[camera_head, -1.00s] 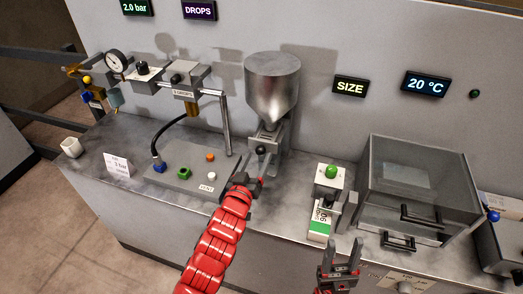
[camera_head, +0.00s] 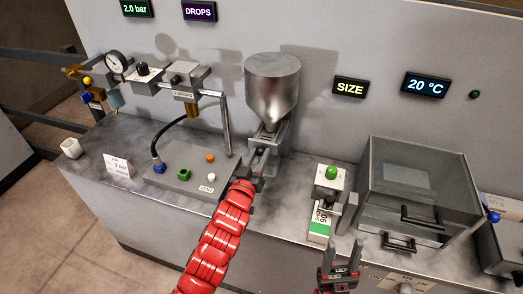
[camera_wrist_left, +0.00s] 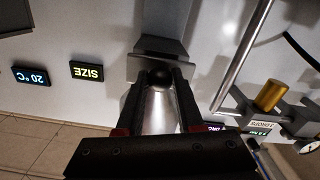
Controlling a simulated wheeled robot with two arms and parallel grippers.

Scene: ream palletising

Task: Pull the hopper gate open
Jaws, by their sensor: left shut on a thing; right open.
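The hopper (camera_head: 272,88) is a silver metal cone on a grey stand at the back middle of the bench. Its gate has a dark round knob (camera_wrist_left: 160,76), seen in the left wrist view between the fingertips. My left gripper (camera_head: 260,155) is at the front of the hopper's lower part, shut on the gate knob; it also shows in the left wrist view (camera_wrist_left: 160,88). In the head view the fingers mostly hide the knob. My right gripper (camera_head: 341,250) is open and empty over the front edge of the bench, right of the left arm.
A panel with coloured buttons (camera_head: 183,174) lies left of the hopper, under a dispenser post (camera_head: 226,125). A device with a green button (camera_head: 331,172) and a clear-lidded box (camera_head: 420,180) stand to the right. A white cup (camera_head: 71,148) stands far left.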

